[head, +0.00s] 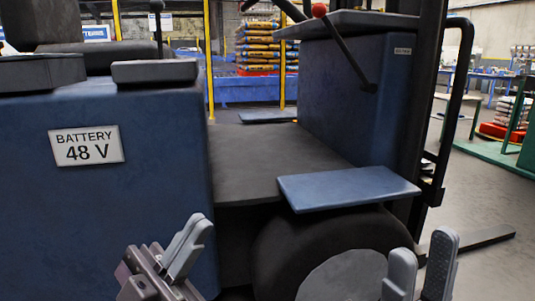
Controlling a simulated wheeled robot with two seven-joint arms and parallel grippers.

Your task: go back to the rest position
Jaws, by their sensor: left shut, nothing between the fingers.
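My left gripper (187,245) shows low in the head view, left of centre, in front of the forklift's blue side. Its fingers are together with nothing between them. My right gripper (420,265) shows at the bottom edge, right of centre, in front of the forklift's front wheel. Its two grey fingers point up with a gap between them, and I see nothing held there. The lower parts of both grippers are cut off by the frame.
A blue forklift (160,200) marked "BATTERY 48 V" fills the near view, with its step (350,187), wheel (300,240) and fork (485,237) close by. Stacked sacks (258,47) stand behind yellow posts. Open floor (490,205) lies at the right.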

